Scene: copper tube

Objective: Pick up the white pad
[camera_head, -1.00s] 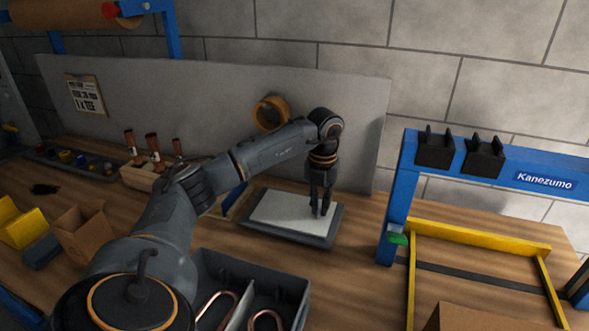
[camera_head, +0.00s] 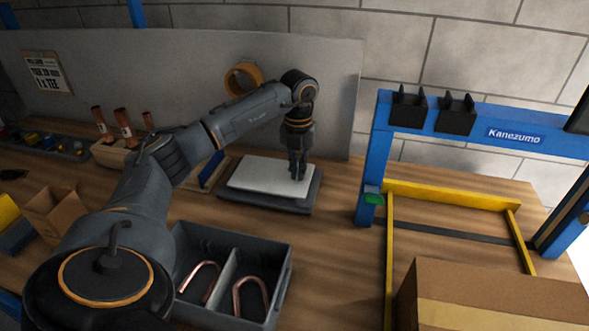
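The white pad (camera_head: 262,176) is a thin flat sheet over a dark grey tray (camera_head: 262,203) on the wooden bench. It sits slightly high against the tray, with its far edge at or past the tray's far rim. My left gripper (camera_head: 298,177) points down at the pad's right end. Its fingers are close together and appear shut on the pad, though the fingertips' contact is small and partly hidden. My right gripper is out of view.
A grey divided bin (camera_head: 283,284) with bent copper tubes stands in front of the tray. A blue frame (camera_head: 376,170) with yellow rails stands right, and a cardboard box (camera_head: 500,297) lies front right. A grey panel (camera_head: 180,80) with a tape roll (camera_head: 243,79) stands behind.

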